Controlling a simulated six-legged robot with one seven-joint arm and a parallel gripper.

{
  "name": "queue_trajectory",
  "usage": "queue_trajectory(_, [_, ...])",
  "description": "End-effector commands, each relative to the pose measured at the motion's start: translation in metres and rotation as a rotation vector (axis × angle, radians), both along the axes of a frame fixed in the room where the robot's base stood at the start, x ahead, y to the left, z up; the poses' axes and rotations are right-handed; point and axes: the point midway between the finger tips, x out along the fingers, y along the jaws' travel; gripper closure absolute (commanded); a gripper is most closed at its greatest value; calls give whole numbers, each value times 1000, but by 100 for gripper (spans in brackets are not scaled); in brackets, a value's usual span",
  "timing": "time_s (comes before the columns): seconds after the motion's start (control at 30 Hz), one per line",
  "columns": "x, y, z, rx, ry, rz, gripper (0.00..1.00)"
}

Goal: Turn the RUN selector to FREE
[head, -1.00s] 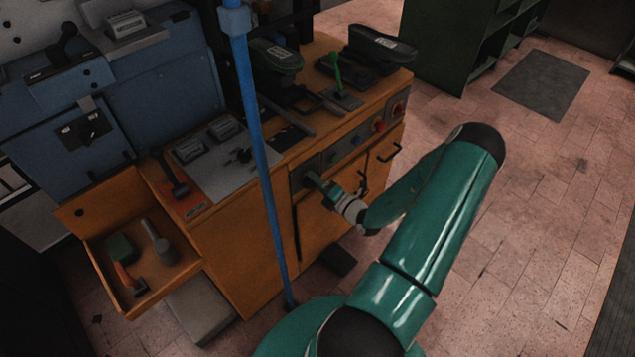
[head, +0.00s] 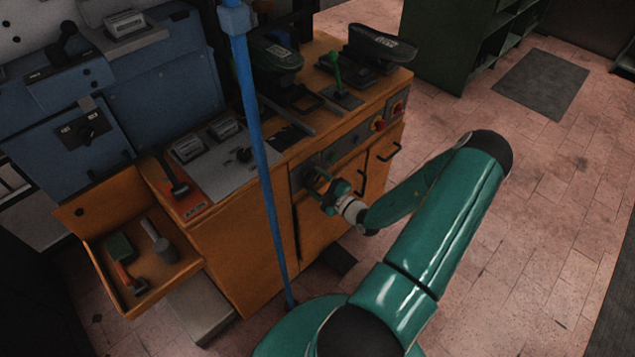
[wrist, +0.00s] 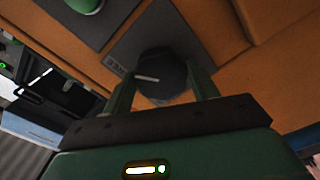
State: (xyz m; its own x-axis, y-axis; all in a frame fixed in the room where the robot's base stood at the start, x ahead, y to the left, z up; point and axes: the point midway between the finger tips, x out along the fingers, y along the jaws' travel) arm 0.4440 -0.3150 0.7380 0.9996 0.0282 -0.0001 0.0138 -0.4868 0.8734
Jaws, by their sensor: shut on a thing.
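The RUN selector is a round black knob (wrist: 160,62) with a white pointer line, on a dark grey plate (wrist: 207,32) on the orange cabinet front. In the wrist view, my gripper (wrist: 163,82) has one finger on each side of the knob and is shut on it. The pointer line lies nearly level, its outer end toward the left, where a small label (wrist: 117,65) seems to read FREE. In the head view my gripper (head: 317,182) is at the left end of the cabinet's control strip, and it hides most of the knob.
A red button (head: 378,125) sits farther right on the control strip, above black door handles (head: 388,152). A blue post (head: 262,150) stands left of my arm. An open drawer (head: 130,300) holds tools at lower left. The floor at right is clear.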

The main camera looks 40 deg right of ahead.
Motion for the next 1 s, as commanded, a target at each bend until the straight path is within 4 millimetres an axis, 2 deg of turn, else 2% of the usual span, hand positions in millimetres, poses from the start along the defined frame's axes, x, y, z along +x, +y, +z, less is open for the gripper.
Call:
queue_trajectory(0.3, [-1,1,-1,97,4,1,64])
queue_trajectory(0.73, [-1,1,-1,109,4,0,64])
queue_trajectory(0.77, [-1,1,-1,109,4,0,40])
queue_trajectory(0.87, [-1,1,-1,108,4,0,20])
queue_trajectory(1.0, [-1,1,-1,107,4,0,20])
